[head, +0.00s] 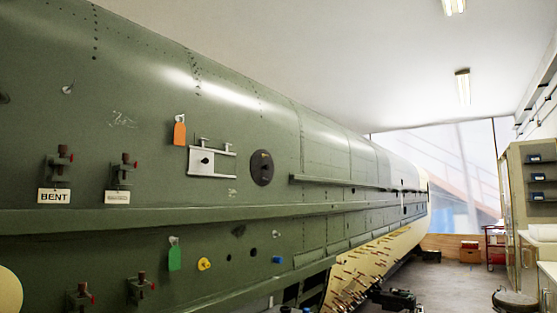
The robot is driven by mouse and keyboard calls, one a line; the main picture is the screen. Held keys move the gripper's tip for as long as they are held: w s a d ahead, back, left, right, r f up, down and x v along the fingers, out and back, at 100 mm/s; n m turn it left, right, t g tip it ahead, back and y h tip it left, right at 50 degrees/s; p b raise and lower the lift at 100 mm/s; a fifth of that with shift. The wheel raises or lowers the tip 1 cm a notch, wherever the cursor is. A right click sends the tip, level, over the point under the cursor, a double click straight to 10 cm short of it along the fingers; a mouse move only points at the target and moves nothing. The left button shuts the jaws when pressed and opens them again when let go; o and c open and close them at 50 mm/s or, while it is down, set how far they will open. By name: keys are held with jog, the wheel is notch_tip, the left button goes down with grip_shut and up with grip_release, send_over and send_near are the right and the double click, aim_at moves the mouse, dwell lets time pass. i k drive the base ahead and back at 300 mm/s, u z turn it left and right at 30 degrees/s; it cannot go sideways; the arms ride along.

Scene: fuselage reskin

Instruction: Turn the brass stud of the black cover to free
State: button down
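The black cover (261,171) is a dark round disc on the green fuselage side, left of the picture's middle. A tiny orange-brown mark shows near its top and may be the brass stud, but it is too small to tell how it is turned. A small dark spot shows near the cover's middle. My gripper is not in view.
Left of the cover is a pale metal plate (211,162) with a black knob and projecting pins. An orange tag (179,132) hangs beside it. Red-knobbed clamps (58,162) stick out farther left. A long ledge (150,220) runs below.

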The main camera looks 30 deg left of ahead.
aim_at(260, 167)
jog(key=z, duration=0.15)
jog(key=i, duration=1.7)
jog(key=u, duration=1.85)
